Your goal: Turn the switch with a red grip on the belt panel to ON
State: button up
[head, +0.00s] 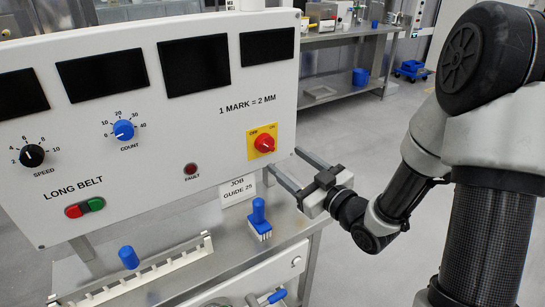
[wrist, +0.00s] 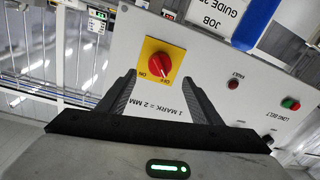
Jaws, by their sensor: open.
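The switch's red grip (head: 265,144) sits on a yellow plate (head: 257,153) at the right end of the belt panel, with OFF at the plate's upper left and ON at its upper right. A pale mark on the grip seems to point toward OFF. In the wrist view the red grip (wrist: 159,64) appears inverted, between and just beyond my open fingertips. My gripper (head: 284,159) is open and empty, its two fingers reaching from the right toward the panel, a little below and right of the grip. Contact does not show.
The panel (head: 150,180) also holds a black SPEED knob (head: 32,155), a blue COUNT knob (head: 123,130), a fault lamp (head: 190,169) and red and green buttons (head: 85,208). A job guide card (head: 238,190) and a blue-handled tool (head: 259,218) stand below.

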aim_at(270, 147)
jog(key=x, duration=0.7)
jog(key=shift+w+a, duration=0.25)
jog(key=shift+w, duration=0.05)
jog(key=shift+c, duration=0.4)
jog(key=c, duration=1)
